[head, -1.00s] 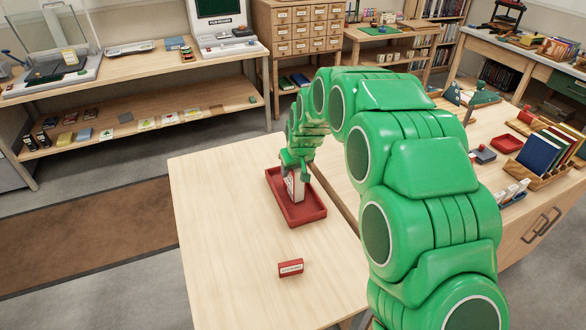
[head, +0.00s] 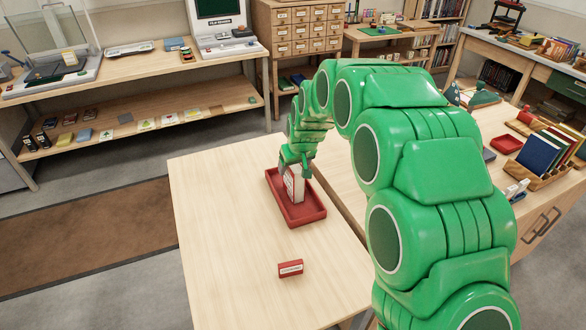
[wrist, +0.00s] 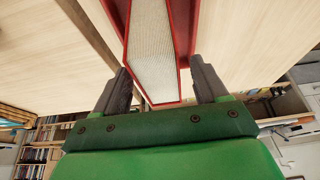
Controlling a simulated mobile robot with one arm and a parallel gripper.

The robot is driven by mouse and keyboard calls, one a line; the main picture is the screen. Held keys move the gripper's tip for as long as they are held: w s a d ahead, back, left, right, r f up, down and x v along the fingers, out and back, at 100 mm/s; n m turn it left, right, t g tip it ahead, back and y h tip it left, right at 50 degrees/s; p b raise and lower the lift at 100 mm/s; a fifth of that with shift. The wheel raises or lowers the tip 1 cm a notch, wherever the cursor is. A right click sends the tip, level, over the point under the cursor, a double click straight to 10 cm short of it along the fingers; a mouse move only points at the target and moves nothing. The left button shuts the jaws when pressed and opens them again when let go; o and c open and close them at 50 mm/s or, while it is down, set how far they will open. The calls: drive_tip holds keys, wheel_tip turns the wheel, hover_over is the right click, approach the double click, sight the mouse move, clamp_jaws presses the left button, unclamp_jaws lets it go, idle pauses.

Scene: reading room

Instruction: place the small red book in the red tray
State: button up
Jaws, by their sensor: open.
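The small red book (head: 295,187) has red covers and a pale page block. It stands upright inside the red tray (head: 311,215) on the light wooden table. My gripper (head: 296,163) is at the book's upper part, above the tray. In the wrist view my gripper (wrist: 160,77) is open, with one dark finger on each side of the book (wrist: 150,45).
A small red block with a white label (head: 290,268) lies on the table in front of the tray. The table's left part is clear.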

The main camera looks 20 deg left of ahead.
drive_tip(key=v, duration=0.9)
drive_tip(key=shift+d+r, duration=0.1)
drive_tip(key=shift+r, duration=0.15)
drive_tip(key=shift+s, duration=0.1)
drive_tip(key=shift+d+r, duration=0.2)
drive_tip(key=shift+d, duration=0.15)
drive_tip(key=s+d+r+m+g+h, duration=0.1)
drive_tip(key=s+d+r, duration=0.1)
drive_tip(key=s+d, duration=0.5)
drive_tip(key=s+d+r+m+h, duration=0.15)
drive_tip(key=s+d, duration=0.25)
drive_tip(key=d, duration=0.6)
drive_tip(key=s+d+r+m+g, duration=0.1)
drive_tip(key=s+d+r+m, duration=0.15)
drive_tip(key=s+d, duration=0.45)
drive_tip(key=s+d+m+g, duration=0.1)
drive_tip(key=s+d+m, duration=0.1)
drive_tip(key=s+d, duration=0.6)
drive_tip(key=s+d+m+g, duration=0.2)
drive_tip(key=s+d, duration=0.5)
drive_tip(key=s, duration=0.8)
drive_tip(key=shift+d+h, duration=0.35)
drive_tip(key=shift+d, duration=0.05)
